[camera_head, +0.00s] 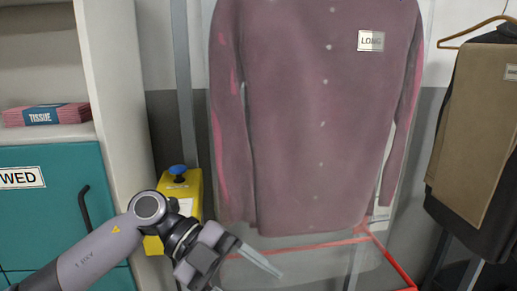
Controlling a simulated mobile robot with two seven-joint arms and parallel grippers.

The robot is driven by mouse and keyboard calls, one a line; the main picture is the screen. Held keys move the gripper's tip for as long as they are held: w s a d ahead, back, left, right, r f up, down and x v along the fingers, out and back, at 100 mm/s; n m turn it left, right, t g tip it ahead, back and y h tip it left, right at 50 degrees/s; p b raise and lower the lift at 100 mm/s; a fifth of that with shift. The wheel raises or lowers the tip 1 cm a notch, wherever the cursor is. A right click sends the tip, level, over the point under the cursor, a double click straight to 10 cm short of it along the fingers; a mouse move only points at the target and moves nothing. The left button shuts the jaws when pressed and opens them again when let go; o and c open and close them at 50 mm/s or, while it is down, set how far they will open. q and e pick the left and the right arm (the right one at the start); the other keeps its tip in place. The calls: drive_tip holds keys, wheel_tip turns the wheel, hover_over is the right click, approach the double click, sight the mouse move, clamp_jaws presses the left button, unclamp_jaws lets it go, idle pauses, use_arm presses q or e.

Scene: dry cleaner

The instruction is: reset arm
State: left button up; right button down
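My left arm comes in from the lower left. My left gripper (262,264) is at the bottom centre, in front of the lower edge of a clear-covered mauve long shirt (310,120). One pale finger points down to the right. The other finger is not clearly shown, so I cannot tell how far the gripper is open. Nothing shows held in it. My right arm and gripper are out of view.
A yellow box with a blue button (182,195) stands just behind my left arm. A teal cabinet (60,210) and a tissue box (47,114) on a shelf are at left. A red-edged frame (385,260) lies below the shirt. Brown trousers (475,130) hang at right.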

use_arm(q)
drive_tip(key=w+a+f+n+t+y, duration=0.1)
drive_tip(key=w+a+f+n+t, duration=0.1)
drive_tip(key=a+f+n+t, duration=0.7)
drive_tip(key=w+a+f+n+t+y, duration=0.1)
drive_tip(key=f+n+t, duration=0.4)
drive_tip(key=n+t, duration=0.95)
drive_tip(key=s+a+f+n+g+y, duration=0.2)
drive_tip(key=s+a+f+g+y, duration=0.2)
drive_tip(key=s+f, duration=0.3)
drive_tip(key=s+a+f+n+g+y, duration=0.3)
drive_tip(key=s+f, duration=0.4)
drive_tip(key=f, duration=0.5)
drive_tip(key=shift+s+a+g+y, duration=0.35)
drive_tip(key=shift+a+g, duration=0.3)
drive_tip(key=shift+a, duration=0.45)
